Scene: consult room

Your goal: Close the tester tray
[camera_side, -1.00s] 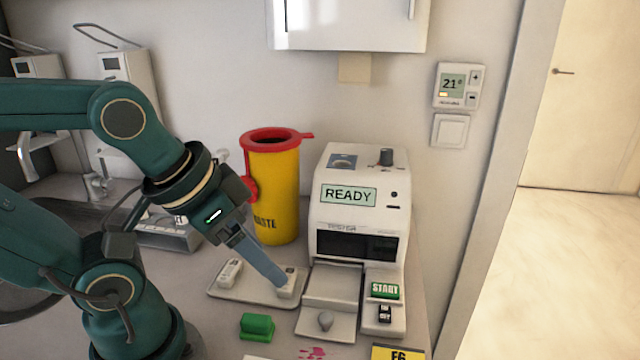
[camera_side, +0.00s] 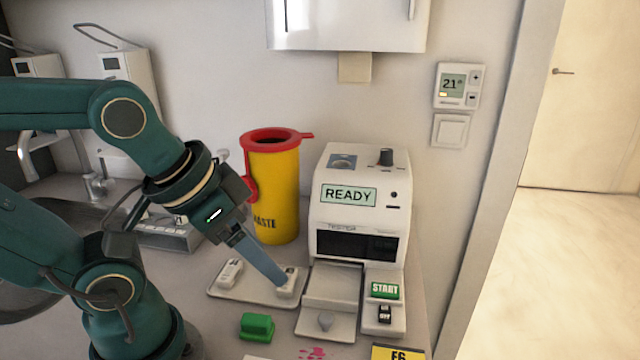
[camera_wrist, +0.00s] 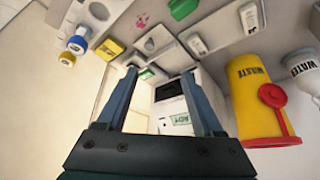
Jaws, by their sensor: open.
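The white tester (camera_side: 330,165) stands at the back right, its screen showing READY. No item is visible on the tray. My gripper (camera_side: 281,281) is left of the tester tray, pointing down by a white cartridge in the side view; I cannot tell whether it touches it. In the wrist view my gripper (camera_wrist: 158,78) is open and empty, its fingers spread apart, with the tester (camera_wrist: 155,112) beyond them.
A shallow dish (camera_side: 223,295) holds two white cartridges (camera_side: 230,271) left of the tray. A green block (camera_side: 257,326) lies in front of the dish. A yellow waste bin (camera_side: 275,200) with red rim stands behind. The START button (camera_side: 385,290) is right of the tray.

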